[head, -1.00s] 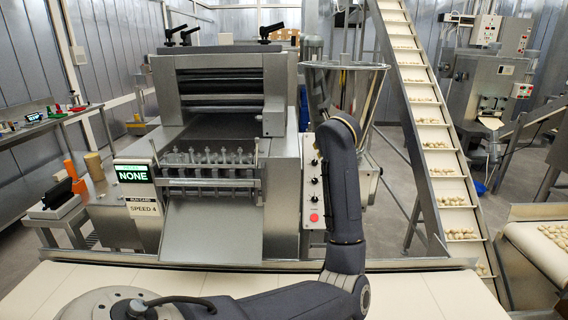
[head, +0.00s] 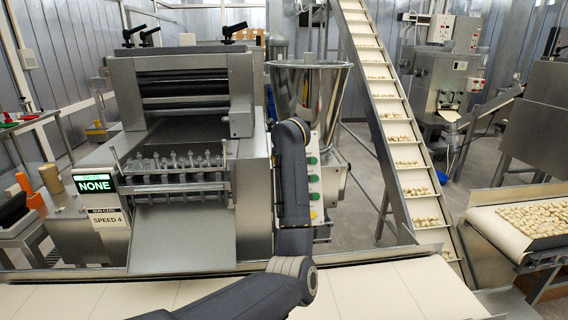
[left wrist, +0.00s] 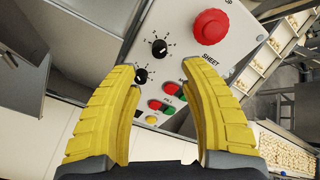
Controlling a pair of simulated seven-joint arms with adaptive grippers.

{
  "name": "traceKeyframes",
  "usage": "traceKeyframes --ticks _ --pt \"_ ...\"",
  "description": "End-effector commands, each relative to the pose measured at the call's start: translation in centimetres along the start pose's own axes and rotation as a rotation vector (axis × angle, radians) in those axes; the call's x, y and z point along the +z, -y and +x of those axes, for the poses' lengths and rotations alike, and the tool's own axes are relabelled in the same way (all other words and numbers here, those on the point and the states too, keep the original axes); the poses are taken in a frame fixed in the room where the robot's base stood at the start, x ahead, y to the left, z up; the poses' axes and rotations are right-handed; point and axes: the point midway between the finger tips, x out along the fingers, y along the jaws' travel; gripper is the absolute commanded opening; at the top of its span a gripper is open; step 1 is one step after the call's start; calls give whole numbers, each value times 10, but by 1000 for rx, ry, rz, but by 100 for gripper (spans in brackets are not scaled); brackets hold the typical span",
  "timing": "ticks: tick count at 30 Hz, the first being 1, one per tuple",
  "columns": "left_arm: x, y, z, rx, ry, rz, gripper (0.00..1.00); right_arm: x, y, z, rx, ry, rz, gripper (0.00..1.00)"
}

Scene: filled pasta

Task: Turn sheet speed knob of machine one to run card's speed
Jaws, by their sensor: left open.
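The run card (head: 108,224) on the front of the sheet machine (head: 190,90) reads "SPEED 4". A green display (head: 94,185) above it reads "NONE". The control panel (head: 315,205) on the machine's right side is partly hidden behind my left arm. In the left wrist view, the panel shows a black knob with a dial (left wrist: 160,47), a second black knob (left wrist: 141,76), a big red button (left wrist: 210,26) and the word "SHEET". My left gripper (left wrist: 157,80) is open, its yellow fingers apart in front of the panel, with nothing between them. My right gripper is out of view.
Red, green and yellow buttons (left wrist: 155,104) sit lower on the panel, between the fingers in the wrist view. A steel hopper (head: 308,95) and an inclined conveyor (head: 385,105) stand to the right. A pale belt (head: 100,295) runs along the front.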

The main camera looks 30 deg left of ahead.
Motion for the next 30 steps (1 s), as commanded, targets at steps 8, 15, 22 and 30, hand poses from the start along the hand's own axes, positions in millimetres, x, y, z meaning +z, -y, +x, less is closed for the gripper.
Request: traceKeyframes --ticks 8,15,22,30 --pt "0 -1 49 3 -1 2 44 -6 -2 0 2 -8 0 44" --pt "0 0 74 2 0 1 44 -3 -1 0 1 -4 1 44" --pt "0 0 84 0 0 0 44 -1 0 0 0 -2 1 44" --pt "0 0 85 0 1 0 44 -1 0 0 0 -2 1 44"
